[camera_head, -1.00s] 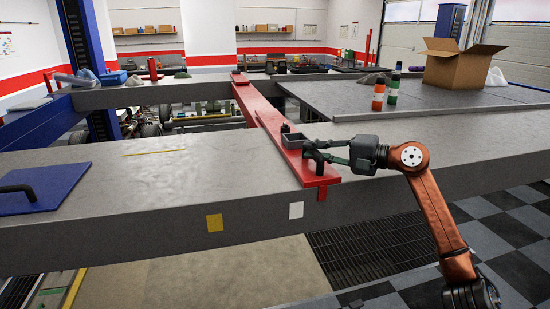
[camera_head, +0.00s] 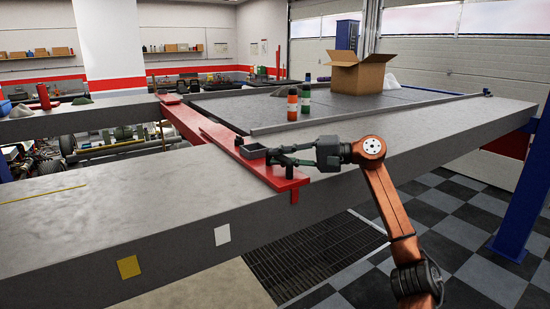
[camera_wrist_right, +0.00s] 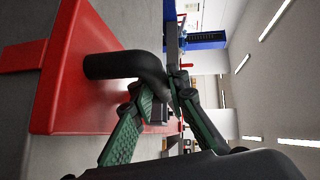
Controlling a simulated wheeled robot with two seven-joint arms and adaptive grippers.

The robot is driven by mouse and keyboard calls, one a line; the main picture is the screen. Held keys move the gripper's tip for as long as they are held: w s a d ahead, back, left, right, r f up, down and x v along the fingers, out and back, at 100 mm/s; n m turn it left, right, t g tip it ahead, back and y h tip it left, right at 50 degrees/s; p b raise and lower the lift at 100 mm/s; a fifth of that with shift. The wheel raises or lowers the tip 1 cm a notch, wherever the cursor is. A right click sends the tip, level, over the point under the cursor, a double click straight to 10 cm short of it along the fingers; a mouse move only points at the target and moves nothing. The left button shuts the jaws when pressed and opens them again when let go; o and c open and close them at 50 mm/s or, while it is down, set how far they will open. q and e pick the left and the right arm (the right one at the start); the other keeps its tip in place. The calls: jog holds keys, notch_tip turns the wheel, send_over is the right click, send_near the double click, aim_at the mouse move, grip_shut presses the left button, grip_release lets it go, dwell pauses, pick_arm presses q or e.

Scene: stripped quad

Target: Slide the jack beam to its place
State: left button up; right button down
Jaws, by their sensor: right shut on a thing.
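The red jack beam (camera_head: 220,135) lies across the gap between the near and far grey runways. A red marker hangs at its near end, to the right of the white tag (camera_head: 222,235) on the near runway's front face. A dark open tray (camera_head: 257,150) sits on the beam. My right gripper (camera_head: 281,157) is above the beam's near end. In the right wrist view its green fingers (camera_wrist_right: 150,115) are shut on the black curved handle (camera_wrist_right: 122,66), which stands up from the red beam. The fingers partly hide the handle. My left gripper is not in view.
A yellow tag (camera_head: 128,267) is farther left on the same face. Orange and green bottles (camera_head: 292,104) and a cardboard box (camera_head: 358,72) stand on the grey platform to the right. A blue post (camera_head: 522,195) stands at the far right. The runway top right of the beam looks clear.

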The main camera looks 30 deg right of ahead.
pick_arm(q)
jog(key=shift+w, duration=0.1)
pick_arm(e)
jog(key=shift+d, duration=0.15)
jog(key=c, duration=1.9)
grip_release()
jog(key=shift+d, duration=0.2)
jog(key=shift+a, duration=0.2)
jog(key=shift+d, duration=0.1)
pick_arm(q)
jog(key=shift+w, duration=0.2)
pick_arm(e)
jog(key=v, duration=1.1)
jog(key=shift+s+d+r, duration=0.1)
jog(key=shift+s+d, duration=0.1)
jog(key=shift+s, duration=0.15)
